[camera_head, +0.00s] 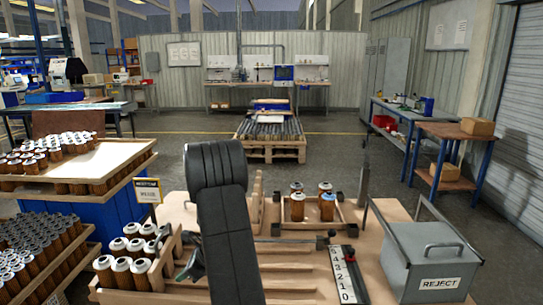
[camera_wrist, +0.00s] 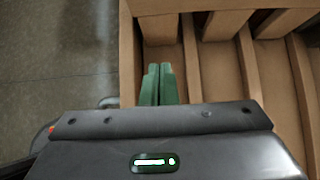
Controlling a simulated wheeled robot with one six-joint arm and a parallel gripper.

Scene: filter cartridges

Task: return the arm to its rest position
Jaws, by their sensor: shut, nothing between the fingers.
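My arm's dark links rise through the middle of the head view and hide part of the bench (camera_head: 300,265). My gripper (camera_wrist: 158,72) shows in the wrist view as two green fingers, shut together with nothing between them. They are over the edge of a wooden rack (camera_wrist: 190,60) with empty slots. Brown filter cartridges with white caps (camera_head: 134,246) stand in that rack.
A wooden frame (camera_head: 285,228) holds several cartridges, one with a blue top. A grey REJECT bin (camera_head: 425,255) stands at right and a numbered gauge (camera_head: 345,275) lies in front. Loaded cartridge trays (camera_head: 118,160) stand at left. Open floor (camera_head: 340,155) lies beyond.

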